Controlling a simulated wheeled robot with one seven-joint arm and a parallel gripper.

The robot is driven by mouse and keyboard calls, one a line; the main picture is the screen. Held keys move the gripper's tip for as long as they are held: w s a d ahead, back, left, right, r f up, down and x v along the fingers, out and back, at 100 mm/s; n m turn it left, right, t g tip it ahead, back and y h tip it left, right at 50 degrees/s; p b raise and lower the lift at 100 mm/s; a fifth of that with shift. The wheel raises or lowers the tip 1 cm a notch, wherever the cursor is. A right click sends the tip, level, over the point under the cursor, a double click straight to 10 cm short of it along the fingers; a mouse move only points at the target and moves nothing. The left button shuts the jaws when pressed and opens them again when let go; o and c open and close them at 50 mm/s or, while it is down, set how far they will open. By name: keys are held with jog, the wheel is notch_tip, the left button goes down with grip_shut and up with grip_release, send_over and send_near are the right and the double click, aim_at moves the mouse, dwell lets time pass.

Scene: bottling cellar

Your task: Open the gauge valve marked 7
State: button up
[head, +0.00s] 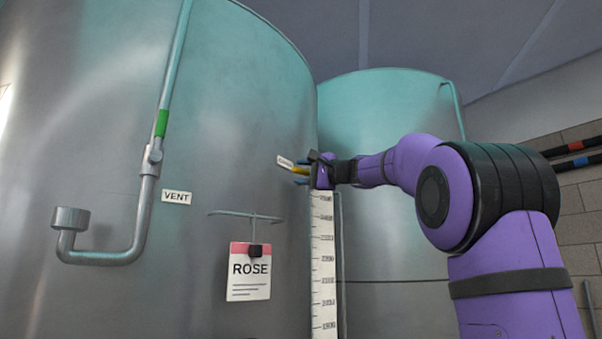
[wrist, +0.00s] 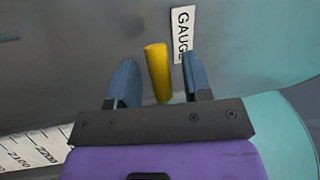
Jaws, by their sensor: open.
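The gauge valve shows as a yellow handle (wrist: 157,72) in the wrist view. It stands between the two blue fingers of my gripper (wrist: 156,84), which is open around it. A gap shows on each side of the handle, so the fingers are not closed on it. A white label reading "GAUG" (wrist: 181,35) is beside the handle; its lower end is hidden by the right finger. In the head view the yellow handle (head: 299,170) is small and partly covered by my gripper (head: 303,170). No number 7 is readable in either view.
A large steel tank (head: 100,120) fills the left, with a vent pipe (head: 100,258), a VENT label (head: 176,198) and a ROSE card (head: 249,285) on a wire rail. A white level scale (head: 323,270) runs below my gripper. A second tank (head: 385,240) stands behind.

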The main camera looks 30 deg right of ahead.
jog(key=shift+w+a+r, duration=0.1)
jog(key=shift+w+a, duration=0.1)
jog(key=shift+w, duration=0.2)
grip_shut()
